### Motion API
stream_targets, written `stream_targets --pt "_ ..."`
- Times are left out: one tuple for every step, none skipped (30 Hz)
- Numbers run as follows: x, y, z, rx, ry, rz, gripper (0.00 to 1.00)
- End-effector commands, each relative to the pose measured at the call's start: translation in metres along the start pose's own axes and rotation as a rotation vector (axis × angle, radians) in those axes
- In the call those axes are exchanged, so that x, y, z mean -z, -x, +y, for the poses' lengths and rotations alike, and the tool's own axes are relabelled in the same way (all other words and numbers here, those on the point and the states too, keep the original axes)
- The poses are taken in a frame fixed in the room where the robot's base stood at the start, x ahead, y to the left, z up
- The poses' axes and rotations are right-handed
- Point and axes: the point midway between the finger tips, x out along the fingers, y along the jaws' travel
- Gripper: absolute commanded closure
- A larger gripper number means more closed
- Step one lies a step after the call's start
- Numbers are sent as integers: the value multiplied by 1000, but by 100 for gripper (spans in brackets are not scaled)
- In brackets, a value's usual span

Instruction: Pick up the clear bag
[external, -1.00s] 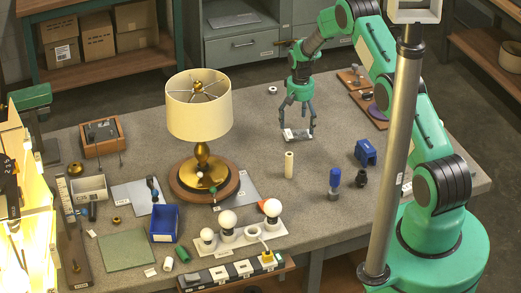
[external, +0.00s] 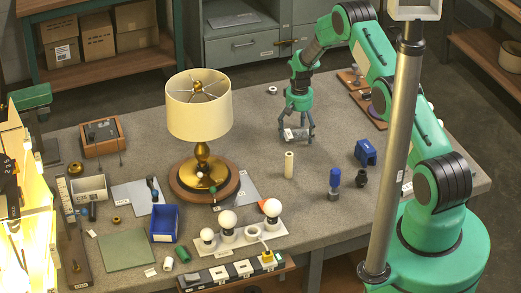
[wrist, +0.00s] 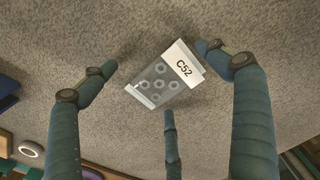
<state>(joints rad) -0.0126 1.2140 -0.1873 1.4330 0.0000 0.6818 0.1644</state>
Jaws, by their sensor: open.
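The clear bag (wrist: 158,86) lies flat on the grey table in the wrist view. It holds several round washer-like parts and has a white header labelled C52 (wrist: 184,67). In the external view the bag (external: 292,134) shows as a small pale patch under my gripper. My gripper (external: 296,138) points down over it with its fingers spread. In the wrist view one finger is left of the bag, one is right with its tip near the label, and a third is below it. The fingers are open and hold nothing. Whether the right fingertip touches the label is unclear.
A cream cylinder (external: 289,164) stands in front of my gripper. A blue block (external: 366,152) and a blue-topped bottle (external: 334,183) are to the right. The lamp (external: 200,110) stands to the left. Table around the bag is bare.

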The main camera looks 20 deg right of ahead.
Motion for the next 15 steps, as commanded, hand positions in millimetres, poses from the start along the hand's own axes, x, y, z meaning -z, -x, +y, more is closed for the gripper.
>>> stream_targets --pt "0 0 0 0 0 0 12" --pt "0 0 0 0 0 0 12" --pt "0 0 0 0 0 0 12" --pt "0 0 0 0 0 0 18" --pt "0 0 0 0 0 0 24" --pt "0 0 0 0 0 0 32" --pt "0 0 0 0 0 0 38" --pt "0 0 0 0 0 0 44" --pt "0 0 0 0 0 0 52" --pt "0 0 0 0 0 0 58" --pt "0 0 0 0 0 0 64" --pt "0 0 0 0 0 0 72" --pt "0 0 0 0 0 0 72" --pt "0 0 0 0 0 0 72" --pt "0 0 0 0 0 0 72"
